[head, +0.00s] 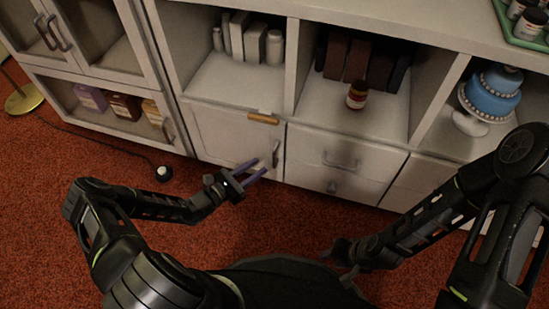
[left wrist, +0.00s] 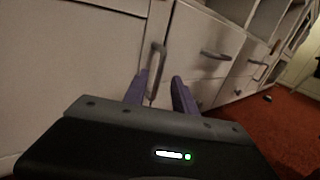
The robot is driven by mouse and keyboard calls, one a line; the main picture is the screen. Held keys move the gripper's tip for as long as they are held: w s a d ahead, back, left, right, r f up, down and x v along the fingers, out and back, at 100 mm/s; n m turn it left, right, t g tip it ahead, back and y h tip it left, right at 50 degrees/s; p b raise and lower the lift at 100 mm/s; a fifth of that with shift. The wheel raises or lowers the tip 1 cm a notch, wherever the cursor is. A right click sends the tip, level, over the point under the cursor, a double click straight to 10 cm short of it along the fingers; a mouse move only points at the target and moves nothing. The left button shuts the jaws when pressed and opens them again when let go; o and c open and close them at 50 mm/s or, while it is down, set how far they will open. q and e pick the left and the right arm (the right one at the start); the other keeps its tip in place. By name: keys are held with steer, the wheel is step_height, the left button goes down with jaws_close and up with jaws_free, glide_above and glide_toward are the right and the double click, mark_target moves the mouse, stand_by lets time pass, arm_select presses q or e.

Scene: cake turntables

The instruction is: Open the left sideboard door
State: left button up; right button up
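The left sideboard door (head: 225,139) is a pale panel below the open shelf and looks closed. Its upright grey handle (head: 276,153) is at the door's right edge. My left gripper (head: 256,170) is open just in front of the handle's lower end, its two purple fingers pointing at it. In the left wrist view, the handle (left wrist: 158,68) shows between and beyond the left gripper's fingertips (left wrist: 157,82). I cannot tell whether they touch it. My right gripper (head: 342,258) is low beside my base, far from the door, and its fingers are unclear.
Drawers (head: 340,160) with handles lie right of the door. An orange-brown object (head: 263,118) lies on the shelf edge above it. A small jar (head: 357,95) and a blue cake (head: 490,95) stand on shelves. A cable and round lamp foot (head: 163,173) lie on the red carpet.

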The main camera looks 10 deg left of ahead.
mark_target(274, 156)
arm_select(q)
steer(key=shift+d, duration=0.1)
steer(key=b+x, duration=0.2)
steer(key=x, duration=0.5)
steer(key=shift+w+d, duration=0.25)
steer(key=shift+w, duration=0.05)
jaws_close()
stand_by(1.2)
